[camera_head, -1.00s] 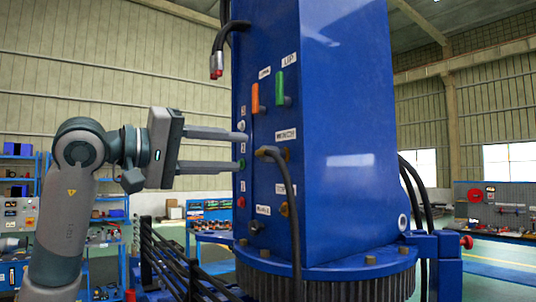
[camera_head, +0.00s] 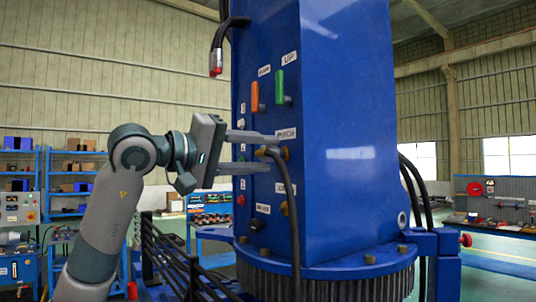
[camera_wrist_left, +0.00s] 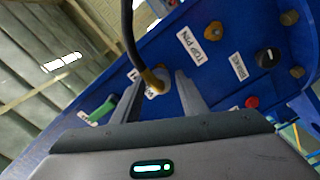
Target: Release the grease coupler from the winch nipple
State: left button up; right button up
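The grease coupler (camera_head: 264,153) is a brass end on a dark hose. It sits at the brass winch nipple (camera_head: 285,153) on the blue column, below the partly covered WINCH label. It also shows in the left wrist view (camera_wrist_left: 152,82), with the hose coming down from above. My left gripper (camera_head: 273,152) is open, one finger above the coupler and one below. In the left wrist view the fingertips (camera_wrist_left: 160,78) stand either side of the coupler, with gaps visible. Whether the coupler is locked on the nipple cannot be told. My right gripper is not in view.
The hose (camera_head: 293,215) hangs down the column's front. An orange lever (camera_head: 255,95) and a green lever (camera_head: 280,88) stand above. A red button (camera_wrist_left: 252,102) and a black knob (camera_wrist_left: 267,58) are near.

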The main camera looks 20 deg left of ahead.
pick_arm(q)
grip_shut()
jog(key=shift+s, duration=0.1)
dwell(0.3)
jog(key=shift+b+v, duration=0.45)
jog(key=shift+v, duration=1.55)
